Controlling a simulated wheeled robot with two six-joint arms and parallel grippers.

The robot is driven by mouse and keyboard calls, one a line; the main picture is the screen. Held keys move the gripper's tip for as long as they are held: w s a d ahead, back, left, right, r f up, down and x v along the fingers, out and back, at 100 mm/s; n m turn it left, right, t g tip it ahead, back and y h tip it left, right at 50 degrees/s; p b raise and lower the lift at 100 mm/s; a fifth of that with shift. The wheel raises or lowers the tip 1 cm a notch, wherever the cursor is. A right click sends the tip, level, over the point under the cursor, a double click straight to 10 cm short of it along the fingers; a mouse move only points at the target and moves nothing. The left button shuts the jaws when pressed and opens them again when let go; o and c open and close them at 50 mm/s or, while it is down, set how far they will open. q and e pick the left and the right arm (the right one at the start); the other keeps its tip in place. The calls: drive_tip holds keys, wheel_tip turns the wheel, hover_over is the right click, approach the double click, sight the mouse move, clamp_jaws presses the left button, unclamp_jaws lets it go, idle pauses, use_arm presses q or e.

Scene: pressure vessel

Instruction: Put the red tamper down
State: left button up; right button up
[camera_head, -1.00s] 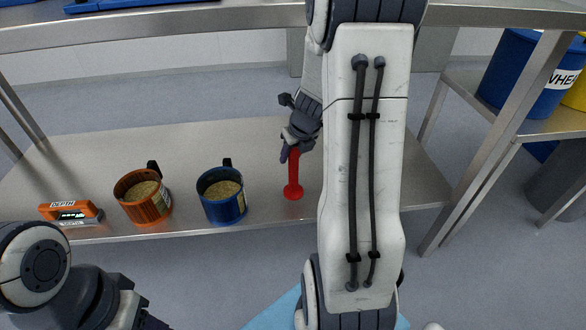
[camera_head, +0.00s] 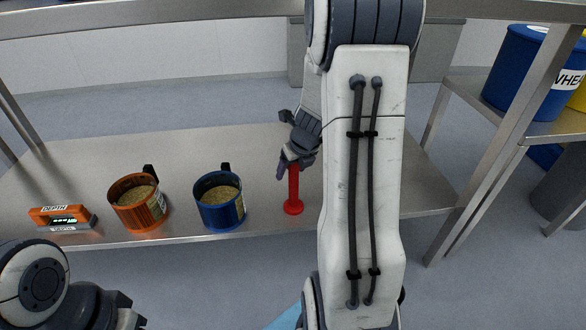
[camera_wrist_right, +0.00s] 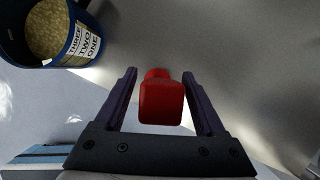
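The red tamper (camera_head: 293,206) stands upright on the metal shelf (camera_head: 255,165), to the right of the blue mug (camera_head: 220,212), with its round base on the surface. My right gripper (camera_head: 288,168) is at the top of its handle. In the right wrist view the tamper's handle (camera_wrist_right: 161,100) lies between the two fingers, with a narrow gap on each side, so the gripper is open around it. My left gripper (camera_head: 130,318) shows only in part at the lower left edge, and its fingers cannot be made out.
An orange mug (camera_head: 138,212) and an orange depth gauge (camera_head: 62,217) stand left of the blue mug, near the shelf's front edge. Both mugs hold grainy material. Shelf behind them is clear. Blue drum (camera_head: 525,75) stands on a side table at right.

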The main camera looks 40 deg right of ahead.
drive_tip(key=d+p+v, duration=0.1)
drive_tip(key=p+v, duration=0.7)
drive_tip(key=v, duration=0.4)
drive_tip(key=s+a+r+n+g+y, duration=0.1)
drive_tip(key=a+n+y, duration=0.1)
drive_tip(key=a+n, duration=0.85)
drive_tip(key=s+a+r+n+g+y, duration=0.1)
drive_tip(key=a+r+n, duration=0.1)
drive_tip(key=a+n, duration=0.85)
drive_tip(key=s+a+n+g, duration=0.1)
drive_tip(key=s+a+n, duration=0.5)
drive_tip(key=n, duration=0.6)
drive_tip(key=s+a+n+g+h, duration=0.1)
drive_tip(key=s+a+n, duration=0.6)
drive_tip(key=n, duration=0.5)
drive_tip(key=shift+s+r+g, duration=0.4)
drive_tip(key=shift+s, duration=0.8)
